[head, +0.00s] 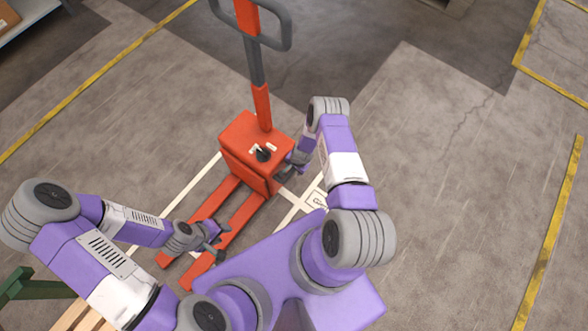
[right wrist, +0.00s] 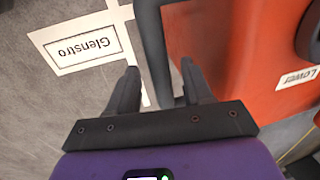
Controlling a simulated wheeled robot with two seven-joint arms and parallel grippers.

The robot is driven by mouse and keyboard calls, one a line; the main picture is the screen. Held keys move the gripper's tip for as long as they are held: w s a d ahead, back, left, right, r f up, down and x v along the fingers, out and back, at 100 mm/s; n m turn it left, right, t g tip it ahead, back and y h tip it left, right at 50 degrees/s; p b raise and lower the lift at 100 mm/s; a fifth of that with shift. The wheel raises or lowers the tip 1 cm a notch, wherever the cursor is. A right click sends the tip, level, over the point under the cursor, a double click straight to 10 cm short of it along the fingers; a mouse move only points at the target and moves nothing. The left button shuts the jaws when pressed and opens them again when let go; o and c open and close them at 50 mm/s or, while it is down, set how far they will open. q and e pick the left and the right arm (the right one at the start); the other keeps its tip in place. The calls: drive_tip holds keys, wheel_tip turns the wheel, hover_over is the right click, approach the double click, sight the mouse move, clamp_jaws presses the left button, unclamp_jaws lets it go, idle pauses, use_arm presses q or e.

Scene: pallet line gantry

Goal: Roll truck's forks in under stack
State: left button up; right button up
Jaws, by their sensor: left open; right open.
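The orange pallet truck (head: 245,150) stands in the middle of the head view, its grey-looped handle upright and its two forks (head: 238,218) pointing toward me, to the lower left. My left gripper (head: 220,243) is open and empty over or beside the forks; its height above them is unclear. My right gripper (head: 284,172) is open beside the truck's body. Slatted wood (head: 78,318), perhaps part of the stack, shows at the lower left.
A green bar (head: 22,286) stands at the left edge near the wood. White floor lines and a "Glenstro" label (right wrist: 88,43) lie beside the truck. A yellow line (head: 95,80) runs at the left, another (head: 550,235) at the right. The floor on the right is clear.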

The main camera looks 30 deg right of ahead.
drive_tip(key=shift+f, duration=0.2)
clamp_jaws()
drive_tip(key=shift+a, duration=0.1)
